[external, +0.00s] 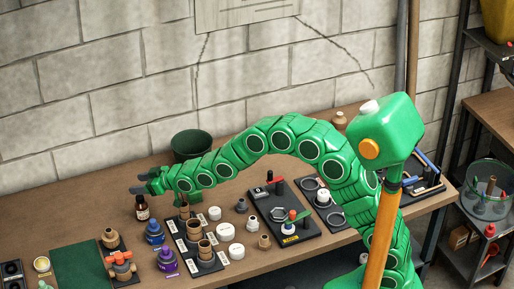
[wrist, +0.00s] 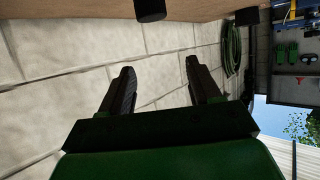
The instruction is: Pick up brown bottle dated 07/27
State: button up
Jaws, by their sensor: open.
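A small brown bottle (external: 142,208) with a dark cap and a pale label stands upright on the wooden workbench (external: 60,190), toward its left part. The date on the label is too small to read. My gripper (external: 138,185) is open and empty, close above the bottle's cap in the external view; I cannot tell the exact gap in depth. In the wrist view, the two dark fingers (wrist: 158,80) are spread with only the wall between them. A dark cylinder (wrist: 150,10) pokes in at the top edge there; I cannot tell whether it is the bottle's cap.
A blue-capped bottle (external: 154,233) and a purple-capped one (external: 167,260) stand nearby. A black tray with brown cups (external: 194,229) lies to the right. A dark green pot (external: 191,146) stands behind. The block wall (external: 90,100) backs the bench. Bench left of the bottle is bare.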

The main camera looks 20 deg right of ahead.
aim_at(143, 198)
jog(key=shift+a+f, duration=0.2)
jog(key=shift+f, duration=3.1)
jog(key=shift+w+a+f, duration=0.1)
jog(key=shift+f, duration=0.2)
jog(key=shift+x, duration=1.3)
jog(key=c, duration=1.1)
jog(key=shift+c, duration=0.2)
